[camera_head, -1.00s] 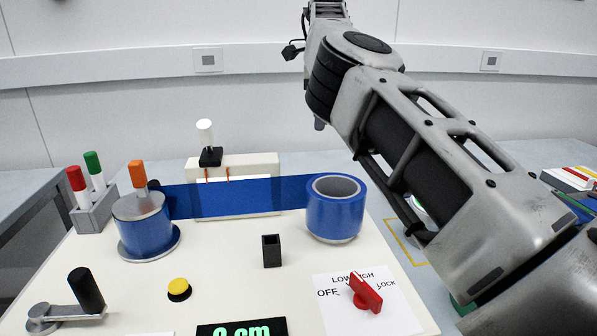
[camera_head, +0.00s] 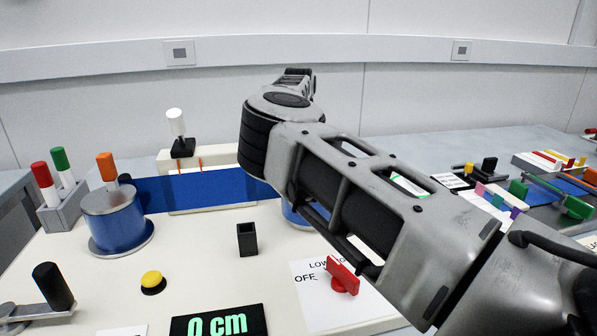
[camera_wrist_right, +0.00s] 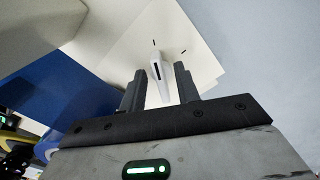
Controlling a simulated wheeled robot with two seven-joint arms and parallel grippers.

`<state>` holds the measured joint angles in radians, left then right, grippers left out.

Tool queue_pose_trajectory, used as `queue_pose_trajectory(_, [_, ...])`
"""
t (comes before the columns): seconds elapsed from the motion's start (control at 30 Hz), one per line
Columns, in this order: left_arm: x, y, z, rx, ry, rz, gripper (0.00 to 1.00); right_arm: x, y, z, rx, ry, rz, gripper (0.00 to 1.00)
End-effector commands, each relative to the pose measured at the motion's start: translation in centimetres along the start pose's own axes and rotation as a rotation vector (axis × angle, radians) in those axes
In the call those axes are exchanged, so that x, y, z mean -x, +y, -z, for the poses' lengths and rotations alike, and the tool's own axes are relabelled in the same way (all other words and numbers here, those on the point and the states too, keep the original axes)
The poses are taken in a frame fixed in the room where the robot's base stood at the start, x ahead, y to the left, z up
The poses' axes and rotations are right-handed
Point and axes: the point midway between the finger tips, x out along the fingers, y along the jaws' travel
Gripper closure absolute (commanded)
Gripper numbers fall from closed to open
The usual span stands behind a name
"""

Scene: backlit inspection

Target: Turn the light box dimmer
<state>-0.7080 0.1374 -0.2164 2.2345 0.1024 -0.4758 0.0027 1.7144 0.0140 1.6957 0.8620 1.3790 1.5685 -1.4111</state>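In the right wrist view, a white knob (camera_wrist_right: 157,72) with a black line on it stands on a cream panel (camera_wrist_right: 203,45) with small black tick marks. It looks like the dimmer. My right gripper (camera_wrist_right: 159,86) is open, with its dark fingers on either side of the knob in the picture. I cannot tell whether they touch it. In the head view, the light box (camera_head: 217,158) stands at the back behind a blue film strip (camera_head: 195,190). My left gripper is not in view.
A red selector knob (camera_head: 342,277), yellow button (camera_head: 152,282), black square post (camera_head: 247,239) and black-handled crank (camera_head: 52,287) are at the front. A left blue spool (camera_head: 115,222) and marker holder (camera_head: 64,209) stand at left. My arm partly hides the right spool (camera_head: 296,216).

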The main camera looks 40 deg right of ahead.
Motion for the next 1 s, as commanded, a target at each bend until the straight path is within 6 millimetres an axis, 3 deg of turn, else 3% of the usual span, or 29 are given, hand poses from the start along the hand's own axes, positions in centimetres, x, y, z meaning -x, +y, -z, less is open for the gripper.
queue_pose_trajectory(0.23, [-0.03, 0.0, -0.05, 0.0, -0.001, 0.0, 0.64, -0.1, 0.01, -0.01, 0.0, 0.0, 0.0, 0.68])
queue_pose_trajectory(0.27, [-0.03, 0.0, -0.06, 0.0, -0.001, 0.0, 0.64, -0.09, 0.0, -0.01, 0.0, 0.0, 0.0, 0.71])
queue_pose_trajectory(0.37, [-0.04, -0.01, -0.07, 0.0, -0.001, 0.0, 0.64, -0.08, 0.0, -0.01, 0.0, 0.0, 0.0, 0.99])
queue_pose_trajectory(0.4, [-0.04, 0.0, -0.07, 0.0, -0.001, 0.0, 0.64, -0.08, 0.01, -0.01, 0.0, 0.0, 0.0, 1.0])
queue_pose_trajectory(0.73, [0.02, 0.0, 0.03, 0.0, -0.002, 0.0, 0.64, -0.01, -0.01, -0.01, -0.023, 0.0, -0.001, 1.0])
queue_pose_trajectory(1.0, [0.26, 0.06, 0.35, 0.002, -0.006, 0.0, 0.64, 0.11, -0.13, -0.04, -0.161, -0.001, -0.001, 1.0])
